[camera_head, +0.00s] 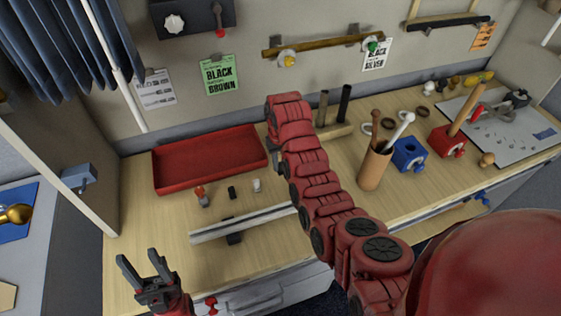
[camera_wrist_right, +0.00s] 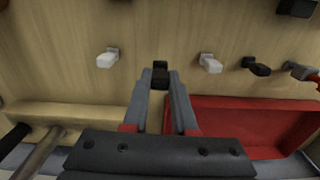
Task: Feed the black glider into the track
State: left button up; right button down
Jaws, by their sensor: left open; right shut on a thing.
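My right gripper (camera_wrist_right: 161,95) is shut on a black glider (camera_wrist_right: 160,72), held between its fingertips in the right wrist view. I cannot tell whether the glider still touches the table. In the head view my right arm mostly hides this gripper and the glider. My left gripper (camera_head: 138,257) is open and empty at the table's near left.
Another black piece (camera_head: 232,191), a white piece (camera_head: 256,185) and a red-and-grey piece (camera_head: 202,197) stand between track and red tray (camera_head: 162,186). A second white piece (camera_wrist_right: 107,59) shows in the right wrist view. A wooden holder (camera_head: 374,168) and blue block (camera_head: 409,154) stand right of my arm.

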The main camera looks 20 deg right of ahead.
aim_at(280, 171)
jog(key=shift+f+b, duration=1.5)
jog(key=shift+f, duration=1.25)
jog(key=c, duration=0.6)
grip_release()
jog(key=shift+c, duration=0.2)
jog(key=shift+r, duration=0.2)
grip_shut()
